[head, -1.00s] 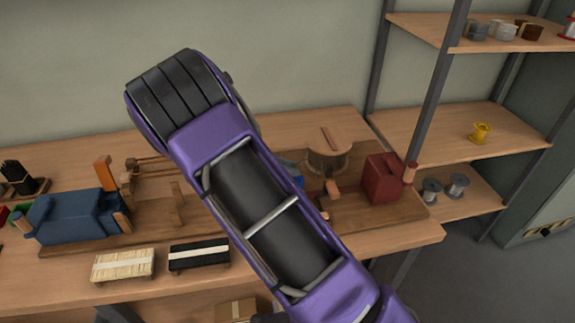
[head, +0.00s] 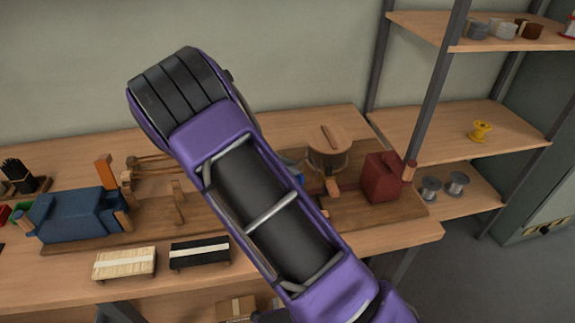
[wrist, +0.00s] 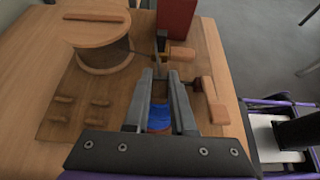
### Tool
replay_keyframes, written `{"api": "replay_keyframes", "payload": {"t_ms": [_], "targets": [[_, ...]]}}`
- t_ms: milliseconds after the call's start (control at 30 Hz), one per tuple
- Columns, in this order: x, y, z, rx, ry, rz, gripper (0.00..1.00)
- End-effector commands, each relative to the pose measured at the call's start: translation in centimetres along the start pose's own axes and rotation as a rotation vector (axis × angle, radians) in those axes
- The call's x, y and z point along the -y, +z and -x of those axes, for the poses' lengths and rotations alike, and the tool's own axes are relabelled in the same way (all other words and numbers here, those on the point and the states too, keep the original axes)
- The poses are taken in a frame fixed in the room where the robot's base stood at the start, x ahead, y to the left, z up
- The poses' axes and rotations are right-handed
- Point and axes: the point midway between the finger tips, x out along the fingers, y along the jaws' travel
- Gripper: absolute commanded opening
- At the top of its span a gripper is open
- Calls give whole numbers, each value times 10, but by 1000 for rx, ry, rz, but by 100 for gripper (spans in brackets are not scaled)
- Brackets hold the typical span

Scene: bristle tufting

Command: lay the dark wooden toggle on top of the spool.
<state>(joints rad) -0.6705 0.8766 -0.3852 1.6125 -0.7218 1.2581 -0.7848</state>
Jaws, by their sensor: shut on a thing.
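The spool (head: 328,158) is a large pale wooden drum standing upright towards the back right of the bench. It also shows at the upper left of the wrist view (wrist: 100,54). A darker wooden bar, seemingly the toggle (head: 330,136), lies flat across its top; it shows in the wrist view too (wrist: 82,16). My gripper (wrist: 161,76) is to the right of the spool and apart from it and the bar. Its fingers are close together on something small that I cannot make out. In the head view my arm hides the gripper.
A wooden handle (wrist: 182,54) and a wooden block (wrist: 216,100) are near my fingertips. A red box (head: 382,177) stands right of the spool. Several small pegs (wrist: 64,99) lie on the board. A blue thing (wrist: 158,118) shows between my fingers. A shelf rack (head: 440,130) stands at right.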

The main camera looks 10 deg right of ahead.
Motion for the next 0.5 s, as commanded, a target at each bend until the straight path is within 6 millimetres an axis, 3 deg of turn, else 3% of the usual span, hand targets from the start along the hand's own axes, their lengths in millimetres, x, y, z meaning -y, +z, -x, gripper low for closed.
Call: {"api": "replay_keyframes", "payload": {"t_ms": [500], "targets": [[0,-12,-7,0,0,0,0]]}}
